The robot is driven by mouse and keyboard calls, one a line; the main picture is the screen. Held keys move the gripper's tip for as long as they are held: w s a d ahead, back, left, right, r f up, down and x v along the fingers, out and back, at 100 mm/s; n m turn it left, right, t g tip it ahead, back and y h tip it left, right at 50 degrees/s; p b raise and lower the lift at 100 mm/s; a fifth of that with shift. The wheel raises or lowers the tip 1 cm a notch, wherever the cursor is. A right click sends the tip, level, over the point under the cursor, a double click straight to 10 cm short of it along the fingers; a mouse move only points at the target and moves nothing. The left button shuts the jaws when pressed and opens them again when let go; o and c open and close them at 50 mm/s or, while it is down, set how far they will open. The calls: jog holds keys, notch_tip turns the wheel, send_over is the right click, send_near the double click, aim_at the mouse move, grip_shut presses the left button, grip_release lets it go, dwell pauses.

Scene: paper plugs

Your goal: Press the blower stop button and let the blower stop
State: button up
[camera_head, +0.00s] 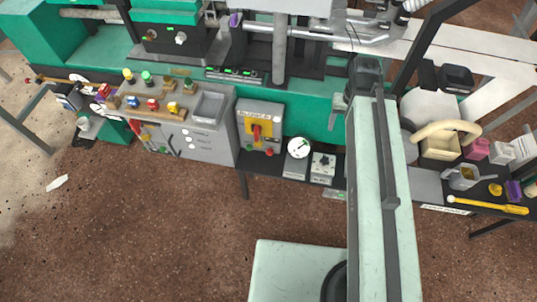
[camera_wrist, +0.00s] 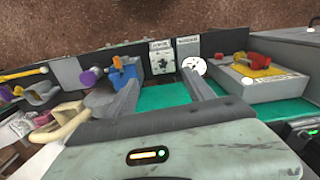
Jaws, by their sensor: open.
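The blower control box (camera_head: 246,112) is grey, with a yellow plate and a red rotary handle (camera_head: 257,131), on the front of the green machine. A small red button (camera_head: 269,152) sits low on its front. In the wrist view the box (camera_wrist: 262,92) lies to the right of my gripper, with its yellow plate and red parts showing. My gripper (camera_wrist: 163,88) is open and empty, its two fingers apart over the green bench. In the head view my gripper (camera_head: 339,112) is partly hidden by my arm, right of the box and apart from it.
A round white gauge (camera_head: 298,147) and a small grey switch box (camera_head: 322,165) stand right of the blower box. A grey cabinet with a tray (camera_head: 210,106) is on its left. Jugs, a beige pipe (camera_head: 445,129) and a yellow tool (camera_head: 488,206) crowd the right shelf.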

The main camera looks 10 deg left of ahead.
grip_shut()
dwell(1.8)
